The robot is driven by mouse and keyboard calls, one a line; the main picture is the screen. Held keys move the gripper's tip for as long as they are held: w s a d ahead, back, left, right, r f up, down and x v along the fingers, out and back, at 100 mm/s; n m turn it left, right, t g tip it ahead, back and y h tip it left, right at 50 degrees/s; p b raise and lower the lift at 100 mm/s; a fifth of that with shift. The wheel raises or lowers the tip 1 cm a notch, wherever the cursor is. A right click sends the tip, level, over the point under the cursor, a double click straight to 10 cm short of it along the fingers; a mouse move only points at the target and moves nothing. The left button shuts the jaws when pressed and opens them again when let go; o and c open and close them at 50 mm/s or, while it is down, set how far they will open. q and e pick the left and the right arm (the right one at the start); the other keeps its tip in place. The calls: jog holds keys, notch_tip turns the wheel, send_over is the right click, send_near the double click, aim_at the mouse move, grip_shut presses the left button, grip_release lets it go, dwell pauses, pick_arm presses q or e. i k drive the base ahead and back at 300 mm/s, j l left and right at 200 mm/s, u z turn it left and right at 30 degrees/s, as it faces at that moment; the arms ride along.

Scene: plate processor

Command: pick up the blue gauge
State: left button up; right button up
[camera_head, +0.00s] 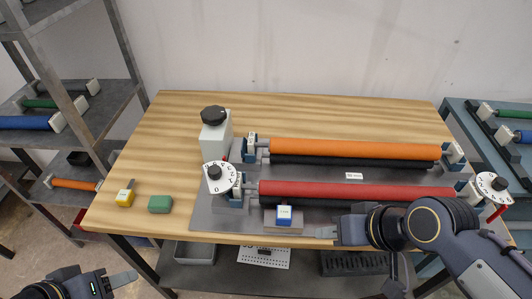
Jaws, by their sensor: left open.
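The blue gauge (284,214) is a small block with a blue body and a white top face. It sits on a grey block at the front edge of the plate processor (340,175), below the red roller. My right gripper (326,232) is just to the right of the blue gauge and slightly nearer the front, apart from it. Its fingers are seen edge-on, so its opening cannot be made out. My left gripper (122,279) is open and empty at the lower left, in front of the table and well away from the gauge.
Shelves with rollers stand on both sides. The table's back left is clear.

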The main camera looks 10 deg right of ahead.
aim_at(284, 211)
jog(key=u, duration=1.1)
jog(key=k+l+u, duration=0.55)
jog(key=k+l, duration=0.15)
jog(key=k, duration=0.15)
